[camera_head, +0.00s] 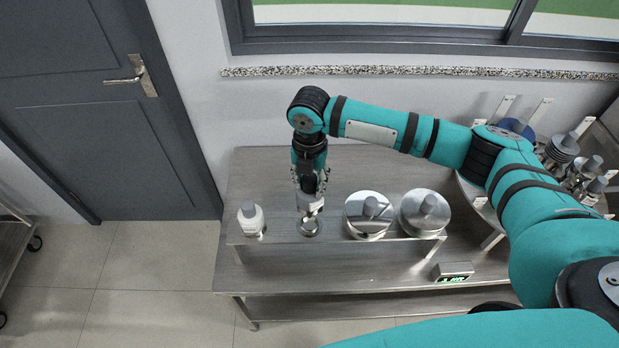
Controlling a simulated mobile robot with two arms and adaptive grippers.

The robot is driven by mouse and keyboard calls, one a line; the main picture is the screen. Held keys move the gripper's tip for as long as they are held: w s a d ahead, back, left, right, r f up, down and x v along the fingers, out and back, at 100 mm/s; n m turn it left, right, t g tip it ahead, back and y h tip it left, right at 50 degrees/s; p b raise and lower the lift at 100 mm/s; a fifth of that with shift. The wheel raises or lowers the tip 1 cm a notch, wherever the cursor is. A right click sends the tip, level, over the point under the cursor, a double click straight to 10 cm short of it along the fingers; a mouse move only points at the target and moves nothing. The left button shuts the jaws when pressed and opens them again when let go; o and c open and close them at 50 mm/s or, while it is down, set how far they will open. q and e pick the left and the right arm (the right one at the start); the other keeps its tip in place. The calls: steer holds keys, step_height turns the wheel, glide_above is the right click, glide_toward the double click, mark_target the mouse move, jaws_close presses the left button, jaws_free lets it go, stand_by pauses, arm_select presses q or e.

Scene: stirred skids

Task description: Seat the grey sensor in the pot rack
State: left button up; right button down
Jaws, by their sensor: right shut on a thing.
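My right gripper (310,207) reaches down from above and is shut on a small grey, metallic-looking piece. The fingers cover much of it, so I cannot tell for certain that it is the grey sensor. A round shiny metal part (309,227) shows directly below the fingertips, at the raised shelf. I cannot tell whether it belongs to the held piece. My left gripper is out of view.
A small device with a green display (453,272) lies at the right on the metal table (290,275). Several grey-topped metal parts (587,172) stand at the far right, partly behind my arm. The table's left rear is bare. A wall and window ledge (400,71) stand behind.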

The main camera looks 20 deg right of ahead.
steer(key=shift+f+b, duration=1.4)
steer(key=shift+f, duration=2.1)
steer(key=shift+f, duration=0.2)
steer(key=shift+f+b, duration=0.75)
steer(key=shift+f, duration=0.75)
steer(key=c, duration=0.8)
jaws_free()
steer(key=shift+c, duration=0.2)
